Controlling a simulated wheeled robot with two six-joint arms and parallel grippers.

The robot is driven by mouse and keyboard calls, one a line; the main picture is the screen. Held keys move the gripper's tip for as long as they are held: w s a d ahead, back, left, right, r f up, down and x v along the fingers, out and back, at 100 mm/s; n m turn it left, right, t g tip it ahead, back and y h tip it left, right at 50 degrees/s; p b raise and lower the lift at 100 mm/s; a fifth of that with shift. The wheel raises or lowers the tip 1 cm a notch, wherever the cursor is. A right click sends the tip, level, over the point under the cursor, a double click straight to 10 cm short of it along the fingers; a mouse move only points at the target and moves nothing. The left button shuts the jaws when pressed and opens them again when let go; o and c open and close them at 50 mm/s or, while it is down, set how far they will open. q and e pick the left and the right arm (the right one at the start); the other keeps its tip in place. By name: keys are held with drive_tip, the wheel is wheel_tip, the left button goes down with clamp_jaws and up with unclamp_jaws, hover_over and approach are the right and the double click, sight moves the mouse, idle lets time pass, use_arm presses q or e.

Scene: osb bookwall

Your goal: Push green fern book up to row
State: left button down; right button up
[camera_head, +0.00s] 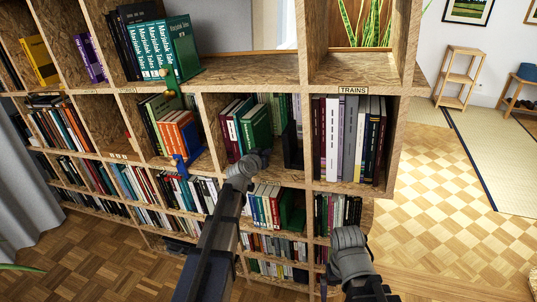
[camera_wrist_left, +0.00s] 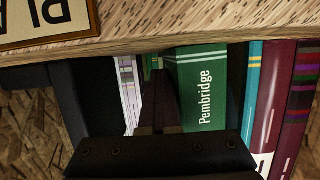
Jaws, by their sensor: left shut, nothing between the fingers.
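A green book (camera_head: 255,130) stands in the shelf compartment left of the TRAINS one, its cover turned partly toward me and its edge standing forward of the books to its left. In the left wrist view a green book (camera_wrist_left: 205,90) shows its spine, lettered "Pembridge", with pale bands at one end. I cannot make out a fern on it. My left gripper (camera_head: 291,147) reaches into this compartment, right of the green book. In the wrist view its fingers (camera_wrist_left: 158,108) are shut and empty, beside the green spine; I cannot tell whether they touch it.
Maroon and teal books (camera_wrist_left: 272,100) stand beside the green one. A wooden divider separates the compartment from the TRAINS books (camera_head: 350,140).

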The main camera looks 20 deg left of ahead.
sight(254, 178)
use_arm(q)
drive_tip(key=shift+a+f, duration=0.1)
drive_tip(key=shift+a, duration=0.55)
drive_tip(key=shift+w+a, duration=0.1)
drive_tip(key=shift+a, duration=0.25)
drive_tip(key=shift+d, duration=0.2)
drive_tip(key=shift+d, duration=0.25)
drive_tip(key=shift+s, duration=0.2)
drive_tip(key=s, duration=0.9)
drive_tip(key=shift+s+a, duration=0.15)
drive_tip(key=shift+s, duration=0.25)
